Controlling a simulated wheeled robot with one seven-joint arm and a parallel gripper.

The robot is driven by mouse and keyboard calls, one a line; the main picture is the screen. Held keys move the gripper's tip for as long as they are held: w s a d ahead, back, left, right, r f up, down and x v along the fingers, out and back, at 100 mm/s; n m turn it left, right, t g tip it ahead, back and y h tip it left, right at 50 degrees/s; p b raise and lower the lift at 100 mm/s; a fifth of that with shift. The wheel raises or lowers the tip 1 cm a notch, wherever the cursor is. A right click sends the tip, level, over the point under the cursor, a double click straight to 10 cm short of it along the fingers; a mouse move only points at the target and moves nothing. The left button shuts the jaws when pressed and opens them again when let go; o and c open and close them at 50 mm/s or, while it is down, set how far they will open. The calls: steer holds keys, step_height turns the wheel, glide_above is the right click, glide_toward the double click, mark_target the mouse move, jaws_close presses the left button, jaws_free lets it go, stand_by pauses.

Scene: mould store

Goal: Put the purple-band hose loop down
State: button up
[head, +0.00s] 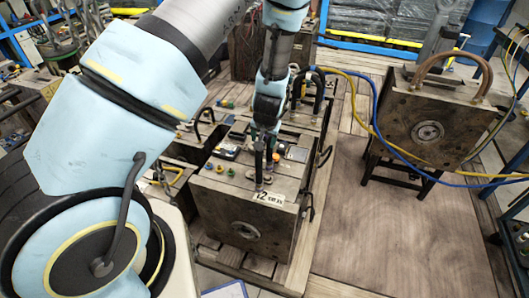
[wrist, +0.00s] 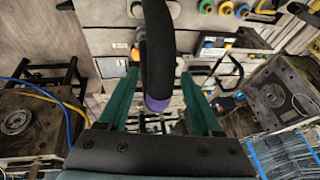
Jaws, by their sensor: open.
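The purple-band hose loop is a thick black hose (wrist: 158,45) with a purple band (wrist: 157,103) at its near end. In the wrist view it stands between the two green fingers of my gripper (wrist: 159,76), which are spread with gaps on both sides of the hose. In the head view my gripper (head: 264,150) points down over the top of a brown steel mould block (head: 245,212) with a "12" label. There the hose loop is hard to tell from the dark fingers. Whether the hose's far end touches the block is hidden.
Coloured fittings (head: 212,172) and other black hose loops (head: 311,85) stand on the blocks close around my gripper. Another mould block (head: 424,125) with a brown hose stands on a black stand at right. Blue and yellow hoses (head: 372,118) cross between. Floor before that stand is clear.

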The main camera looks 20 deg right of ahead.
steer(key=shift+x, duration=0.8)
jaws_close()
stand_by(0.9)
